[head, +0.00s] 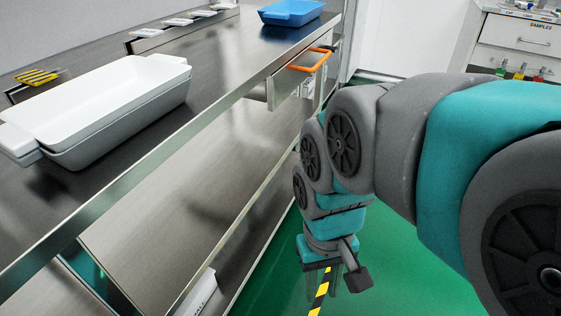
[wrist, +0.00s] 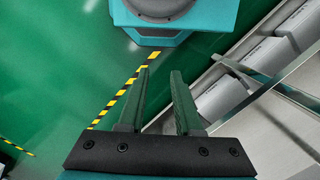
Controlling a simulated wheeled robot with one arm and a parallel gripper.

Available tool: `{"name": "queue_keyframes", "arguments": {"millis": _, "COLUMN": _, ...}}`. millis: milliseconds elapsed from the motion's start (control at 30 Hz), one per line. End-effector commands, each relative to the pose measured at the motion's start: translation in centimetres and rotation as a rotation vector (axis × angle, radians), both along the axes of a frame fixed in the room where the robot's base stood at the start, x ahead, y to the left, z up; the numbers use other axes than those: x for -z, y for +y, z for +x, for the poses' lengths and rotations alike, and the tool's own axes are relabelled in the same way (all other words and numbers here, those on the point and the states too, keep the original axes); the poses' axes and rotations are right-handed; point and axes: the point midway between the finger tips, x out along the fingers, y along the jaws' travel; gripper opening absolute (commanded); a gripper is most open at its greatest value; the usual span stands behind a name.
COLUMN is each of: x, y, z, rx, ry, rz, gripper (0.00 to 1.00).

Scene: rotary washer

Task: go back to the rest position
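My gripper (wrist: 160,100) points down over the green floor in the wrist view, beside the steel bench. Its two dark green fingers stand apart with nothing between them. In the head view my gripper (head: 346,283) shows at the end of my bent arm, right of the bench's front edge, with the fingers hard to make out. My own teal and grey base shows at the top of the wrist view.
The steel bench (head: 215,75) carries a white and grey tray (head: 115,95) and a blue tray (head: 291,12). A drawer with an orange handle (head: 318,60) stands out from it. A sample cabinet (head: 520,38) stands at the far right. Green floor (head: 263,282) lies beside the bench.

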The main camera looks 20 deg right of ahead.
Motion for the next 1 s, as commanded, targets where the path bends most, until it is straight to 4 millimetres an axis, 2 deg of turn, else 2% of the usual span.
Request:
{"name": "queue_keyframes", "arguments": {"millis": 100, "x": 1.6, "y": -0.6, "z": -1.5, "rx": -0.036, "ry": 0.021, "rz": 0.002, "gripper": 0.33}}
{"name": "queue_keyframes", "arguments": {"millis": 200, "x": 2.0, "y": -0.7, "z": -1.8, "rx": -0.049, "ry": 0.025, "rz": 0.003, "gripper": 0.33}}
{"name": "queue_keyframes", "arguments": {"millis": 1000, "x": 2.0, "y": -0.7, "z": -1.8, "rx": -0.050, "ry": 0.025, "rz": 0.003, "gripper": 0.33}}
